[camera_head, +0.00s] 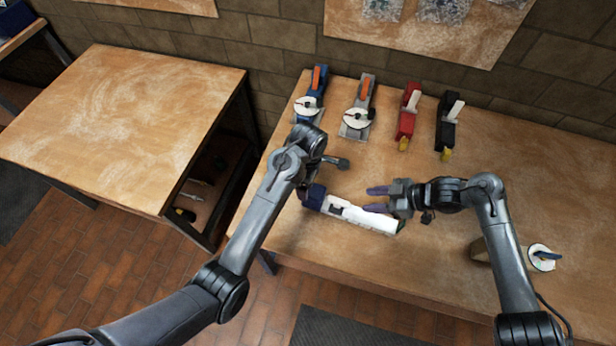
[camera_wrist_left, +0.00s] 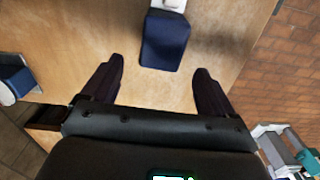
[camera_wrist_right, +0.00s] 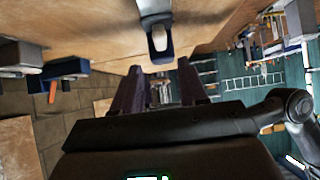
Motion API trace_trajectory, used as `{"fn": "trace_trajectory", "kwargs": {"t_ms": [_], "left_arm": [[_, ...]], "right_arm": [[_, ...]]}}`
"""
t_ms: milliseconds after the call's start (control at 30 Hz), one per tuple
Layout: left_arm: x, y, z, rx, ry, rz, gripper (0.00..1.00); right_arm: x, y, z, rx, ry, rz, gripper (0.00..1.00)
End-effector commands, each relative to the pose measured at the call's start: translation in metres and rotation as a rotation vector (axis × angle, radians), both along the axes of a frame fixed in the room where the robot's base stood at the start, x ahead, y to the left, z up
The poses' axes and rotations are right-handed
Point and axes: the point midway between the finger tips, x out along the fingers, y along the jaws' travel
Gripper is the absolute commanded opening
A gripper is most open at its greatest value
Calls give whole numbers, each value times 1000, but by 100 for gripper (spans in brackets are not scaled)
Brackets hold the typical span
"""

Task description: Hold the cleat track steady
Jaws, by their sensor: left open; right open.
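A long white piece with a dark blue end block (camera_head: 358,214), which I take to be the cleat track, lies across the front of the workbench. My left gripper (camera_head: 310,184) is over its left end, fingertips mostly hidden behind the arm. In the left wrist view the open fingers (camera_wrist_left: 158,66) stand apart, with the blue end block (camera_wrist_left: 166,42) just ahead of them, not between them. My right gripper (camera_head: 375,199) is open near the right part of the piece, one finger overlapping its edge in the head view. Contact cannot be told. The right wrist view shows its open fingers (camera_wrist_right: 160,66).
Along the back stand a blue tool with orange lever (camera_head: 313,93), a grey one (camera_head: 358,108), a red one (camera_head: 407,117) and a black one (camera_head: 448,126). A white disc part (camera_head: 543,257) lies at right. The workbench (camera_head: 450,290) has clear wood in front; another table (camera_head: 110,120) stands left.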

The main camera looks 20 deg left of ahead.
Motion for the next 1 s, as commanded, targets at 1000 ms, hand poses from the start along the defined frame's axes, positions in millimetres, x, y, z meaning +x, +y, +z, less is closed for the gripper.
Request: {"fn": "trace_trajectory", "kwargs": {"t_ms": [1000], "left_arm": [[0,0,-87,0,-1,-2,87]], "right_arm": [[0,0,0,0,0,0,43]]}}
